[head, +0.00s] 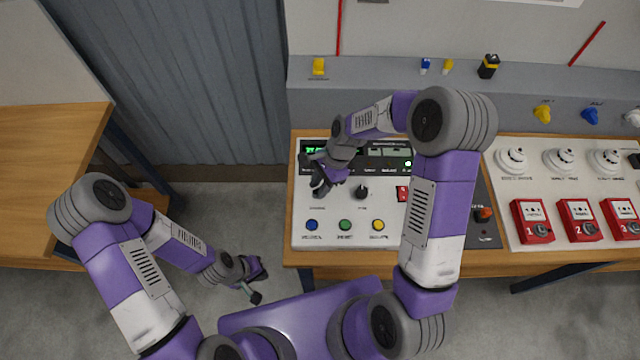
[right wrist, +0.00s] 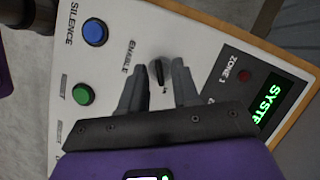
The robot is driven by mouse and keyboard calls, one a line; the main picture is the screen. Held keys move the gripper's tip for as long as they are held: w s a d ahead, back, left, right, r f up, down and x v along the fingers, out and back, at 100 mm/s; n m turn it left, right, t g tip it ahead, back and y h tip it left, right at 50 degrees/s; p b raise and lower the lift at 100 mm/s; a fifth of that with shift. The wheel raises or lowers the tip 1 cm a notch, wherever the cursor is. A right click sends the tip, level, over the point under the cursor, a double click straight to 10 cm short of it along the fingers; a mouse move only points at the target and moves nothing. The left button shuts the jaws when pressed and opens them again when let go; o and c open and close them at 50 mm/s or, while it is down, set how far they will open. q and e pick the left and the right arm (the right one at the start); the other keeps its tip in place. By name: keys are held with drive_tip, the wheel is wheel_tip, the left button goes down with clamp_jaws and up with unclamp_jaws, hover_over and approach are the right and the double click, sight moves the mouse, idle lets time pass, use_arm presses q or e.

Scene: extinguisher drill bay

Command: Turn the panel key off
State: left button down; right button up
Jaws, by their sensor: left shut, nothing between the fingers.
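The white control panel (head: 328,238) sits on the wooden bench. In the right wrist view, a small dark key (right wrist: 159,73) stands on the panel beside the "ENABLE" label. My right gripper (right wrist: 160,75) is open there, with one finger on each side of the key and gaps showing between. In the head view my right gripper (head: 319,188) is over the panel's left part and hides the key. My left gripper (head: 254,296) is shut and empty, low above the floor left of the bench.
The panel has a blue button (head: 312,225), a green button (head: 345,225), a yellow button (head: 378,225) and a dark knob (head: 362,192). A lit green display (head: 315,149) is behind my right gripper. Red call points (head: 532,221) and white detectors (head: 512,160) stand to the right.

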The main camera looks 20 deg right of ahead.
clamp_jaws()
drive_tip(key=shift+n, duration=0.3)
drive_tip(key=n+g, duration=0.1)
drive_tip(key=n, duration=0.1)
drive_tip(key=shift+w+a+n+h+p, duration=0.1)
drive_tip(key=shift+n+h+p, duration=0.2)
drive_tip(key=shift+p, duration=0.1)
drive_tip(key=n, duration=0.2)
drive_tip(key=shift+w+n+g+h, duration=0.1)
drive_tip(key=shift+n+g+h, duration=0.2)
drive_tip(key=shift+n+g, duration=0.1)
drive_tip(key=n+h, duration=0.1)
drive_tip(key=n, duration=0.2)
drive_tip(key=n+g+h, duration=0.1)
drive_tip(key=n, duration=0.1)
drive_tip(key=shift+w+a+n+p, duration=0.1)
drive_tip(key=shift+a+n+p, duration=0.05)
drive_tip(key=shift+n+p, duration=0.2)
drive_tip(key=shift+n, duration=0.25)
drive_tip(key=shift+o, duration=0.5)
unclamp_jaws()
